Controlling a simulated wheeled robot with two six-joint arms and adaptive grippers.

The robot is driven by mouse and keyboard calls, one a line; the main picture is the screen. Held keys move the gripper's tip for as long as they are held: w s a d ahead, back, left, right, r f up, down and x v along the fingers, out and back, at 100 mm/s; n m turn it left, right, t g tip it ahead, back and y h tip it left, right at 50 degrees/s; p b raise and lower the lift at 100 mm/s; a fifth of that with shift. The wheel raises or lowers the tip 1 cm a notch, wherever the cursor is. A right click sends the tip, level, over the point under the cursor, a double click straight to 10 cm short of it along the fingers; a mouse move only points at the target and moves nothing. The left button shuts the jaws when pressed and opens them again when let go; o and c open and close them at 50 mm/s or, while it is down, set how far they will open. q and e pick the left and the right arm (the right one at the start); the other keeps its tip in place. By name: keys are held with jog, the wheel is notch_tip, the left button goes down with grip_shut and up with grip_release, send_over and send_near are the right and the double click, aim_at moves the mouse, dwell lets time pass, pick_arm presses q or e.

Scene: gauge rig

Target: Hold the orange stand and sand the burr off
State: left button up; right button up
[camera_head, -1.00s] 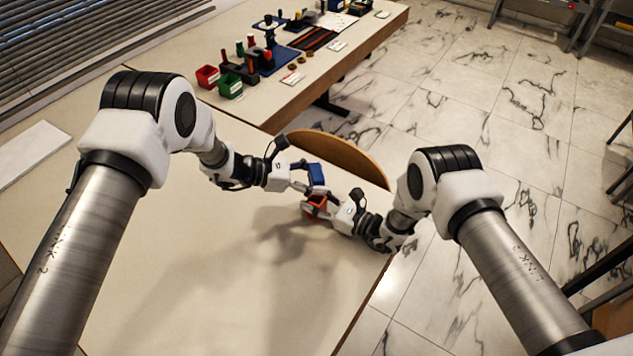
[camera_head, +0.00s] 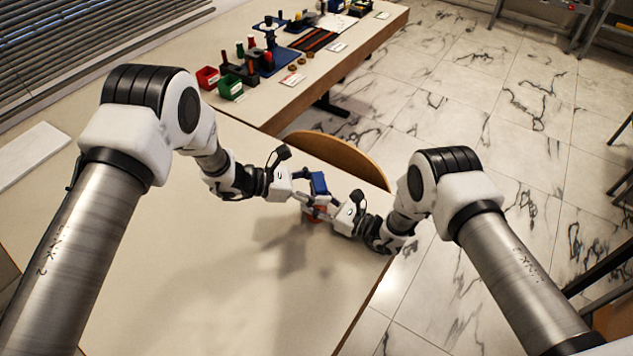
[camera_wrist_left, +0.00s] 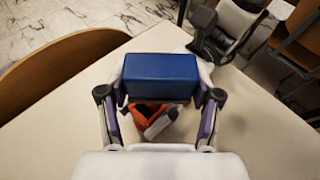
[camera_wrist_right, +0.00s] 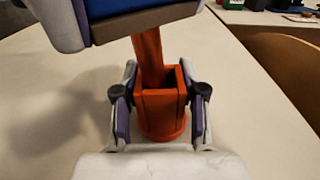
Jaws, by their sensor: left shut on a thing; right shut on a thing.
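The orange stand (camera_wrist_right: 160,110) has a round base, a boxy open-topped body and an upright rising behind it. My right gripper (camera_wrist_right: 160,95) is shut on its body, at the right edge of the near table. My left gripper (camera_wrist_left: 161,88) is shut on a blue sanding block (camera_wrist_left: 161,75) with a brownish underside (camera_wrist_right: 145,22). The block is above the stand, near the top of the upright; I cannot tell whether they touch. In the head view, the blue block (camera_head: 318,183) partly covers the orange stand (camera_head: 318,212). I cannot make out the burr.
The near table (camera_head: 200,270) is mostly bare, with a white slab (camera_head: 30,153) at its left. A wooden chair back (camera_head: 345,155) stands behind it. A farther bench holds red (camera_head: 207,77) and green (camera_head: 230,88) bins and tools.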

pick_arm(q)
jog(key=shift+s+f, duration=0.2)
jog(key=shift+f, duration=0.05)
pick_arm(e)
jog(key=shift+w, duration=0.1)
pick_arm(q)
jog(key=shift+w+a, duration=0.15)
jog(key=shift+w, duration=0.6)
jog(key=w+r, duration=0.3)
jog(key=r, duration=0.2)
jog(key=shift+w+a+r, duration=0.15)
jog(key=shift+a, duration=0.15)
pick_arm(e)
jog(key=shift+f, duration=0.15)
jog(key=o, duration=1.3)
jog(key=v, duration=1.2)
